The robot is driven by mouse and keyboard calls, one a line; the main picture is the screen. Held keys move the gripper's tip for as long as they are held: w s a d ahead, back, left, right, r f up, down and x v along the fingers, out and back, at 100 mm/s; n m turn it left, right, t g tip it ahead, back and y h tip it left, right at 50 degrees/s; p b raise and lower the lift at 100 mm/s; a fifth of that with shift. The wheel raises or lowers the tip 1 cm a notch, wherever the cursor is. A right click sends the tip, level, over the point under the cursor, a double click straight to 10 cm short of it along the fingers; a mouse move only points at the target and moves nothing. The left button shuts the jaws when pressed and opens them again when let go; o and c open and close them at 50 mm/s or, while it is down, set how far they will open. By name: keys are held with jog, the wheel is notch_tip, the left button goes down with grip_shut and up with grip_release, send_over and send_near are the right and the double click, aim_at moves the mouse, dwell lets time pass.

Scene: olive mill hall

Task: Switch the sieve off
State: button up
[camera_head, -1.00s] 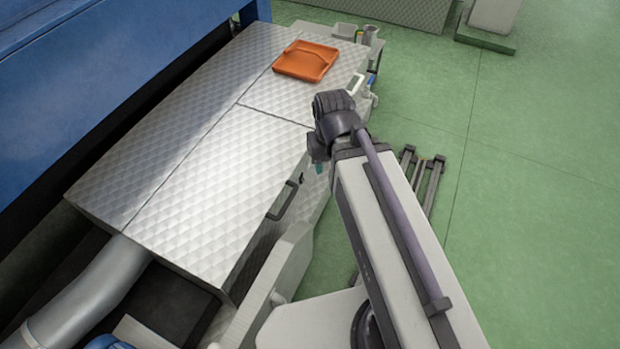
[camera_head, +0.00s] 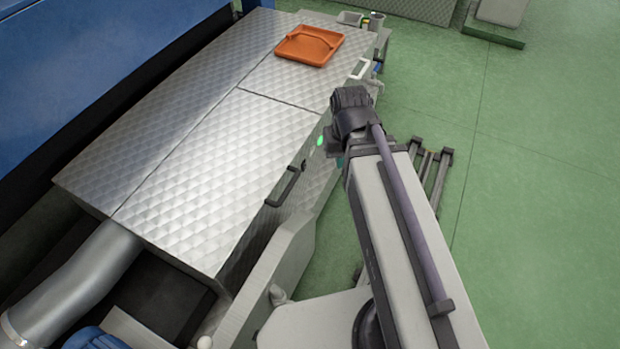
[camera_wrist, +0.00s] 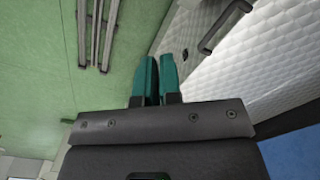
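The sieve is a long metal cabinet with quilted lid panels (camera_head: 215,135) in the head view; part of it shows at the right of the wrist view (camera_wrist: 285,50). A green light (camera_head: 320,141) glows on its front side, close to my arm's end. A switch cannot be made out; my arm hides part of that side. My gripper (camera_head: 340,162) is mostly hidden behind my wrist in the head view, just off the sieve's front side. In the wrist view its two teal fingers (camera_wrist: 158,62) are together, with nothing seen between them.
A dark handle (camera_head: 284,186) sticks out of the sieve's front. An orange tray (camera_head: 310,46) lies on the lid. A small stand with containers (camera_head: 362,22) is beyond it. Dark rails (camera_head: 430,175) lie on the green floor right of my arm. The floor further right is clear.

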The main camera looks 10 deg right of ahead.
aim_at(304, 166)
jog(key=w+d+f+b, duration=0.1)
jog(key=f+b, duration=0.4)
jog(key=f, duration=0.1)
jog(key=w+d+f+m+y+b, duration=0.1)
jog(key=w+f+b, duration=0.1)
jog(key=f+b, duration=0.3)
jog(key=w+d+f+y+b, duration=0.1)
jog(key=w+f+b, duration=0.1)
jog(key=f+b, duration=0.4)
jog(key=shift+w+d+f+m+t, duration=0.1)
jog(key=shift+d+f+m+t, duration=0.1)
jog(key=shift+f, duration=0.5)
jog(key=shift+w+d+f+m+t, duration=0.1)
jog(key=shift+d+f+m+t, duration=0.1)
jog(key=shift+f, duration=0.5)
grip_shut()
jog(key=w+d+f+m+t+y+b, duration=0.25)
jog(key=w+f+b, duration=0.45)
jog(key=b, duration=0.4)
jog(key=w+d+f+m+t+y+b, duration=0.1)
jog(key=w+d+f+t+y+b, duration=0.3)
jog(key=f+b, duration=0.6)
jog(key=w+a+r+m+p, duration=0.1)
jog(key=w+a+r, duration=0.1)
jog(key=w+r, duration=0.2)
jog(key=shift+r+m, duration=0.35)
